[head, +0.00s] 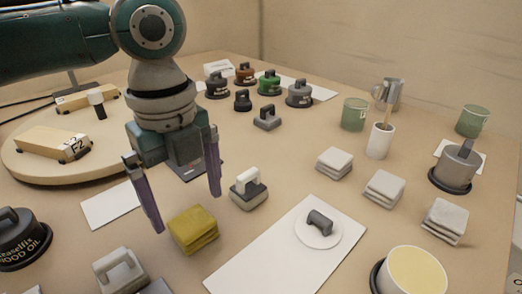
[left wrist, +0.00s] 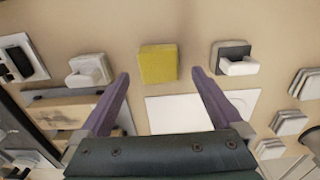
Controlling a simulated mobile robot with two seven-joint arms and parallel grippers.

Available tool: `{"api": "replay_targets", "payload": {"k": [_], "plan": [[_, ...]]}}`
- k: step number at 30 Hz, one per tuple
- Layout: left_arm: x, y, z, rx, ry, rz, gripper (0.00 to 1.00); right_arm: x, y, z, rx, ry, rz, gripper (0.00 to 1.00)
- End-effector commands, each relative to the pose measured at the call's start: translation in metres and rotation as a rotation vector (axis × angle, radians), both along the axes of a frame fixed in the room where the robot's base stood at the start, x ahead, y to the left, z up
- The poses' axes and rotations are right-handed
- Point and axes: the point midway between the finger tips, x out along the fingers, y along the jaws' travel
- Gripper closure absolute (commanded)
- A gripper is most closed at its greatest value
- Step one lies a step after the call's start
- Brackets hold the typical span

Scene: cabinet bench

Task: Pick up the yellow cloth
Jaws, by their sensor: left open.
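The yellow cloth (head: 193,229) is a folded square stack lying on the bench, in the lower middle of the head view. It also shows in the left wrist view (left wrist: 158,63), between and beyond the fingertips. My left gripper (head: 187,209) is open and empty, pointing down with its two purple fingers spread. In the head view its fingertips are above and behind the cloth, apart from it. In the left wrist view the gripper (left wrist: 159,73) has one finger on each side of the cloth's line. My right gripper is not in view.
A grey block with a white handle (head: 248,188) stands close right of the cloth. A white board (head: 260,262) lies at its lower right, and a grey handled block (head: 119,270) at its lower left. Several grey folded cloths (head: 384,188) lie to the right.

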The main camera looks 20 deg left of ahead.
Motion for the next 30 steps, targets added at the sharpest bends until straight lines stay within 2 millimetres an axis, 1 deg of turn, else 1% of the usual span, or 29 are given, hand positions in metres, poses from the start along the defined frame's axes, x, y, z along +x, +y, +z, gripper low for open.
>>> {"api": "replay_targets", "payload": {"k": [1, 3, 7, 9, 15, 30], "plan": [[-0.002, 0.0, -0.009, 0.0, 0.003, 0.0, 0.0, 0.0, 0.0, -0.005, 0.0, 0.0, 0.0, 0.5], [-0.003, 0.0, -0.022, 0.0, 0.005, 0.0, 0.0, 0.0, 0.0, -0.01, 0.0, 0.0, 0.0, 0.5], [-0.003, 0.0, -0.041, 0.0, 0.003, 0.0, 0.0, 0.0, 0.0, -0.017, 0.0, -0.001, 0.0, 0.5], [-0.003, 0.0, -0.045, 0.001, 0.002, -0.001, 0.0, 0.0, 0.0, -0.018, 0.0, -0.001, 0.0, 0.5], [-0.003, 0.0, -0.044, 0.001, 0.001, -0.001, 0.01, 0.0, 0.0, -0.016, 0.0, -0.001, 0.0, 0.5], [-0.003, 0.0, -0.044, 0.001, 0.001, 0.0, 0.57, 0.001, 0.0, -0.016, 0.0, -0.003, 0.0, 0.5]]}}
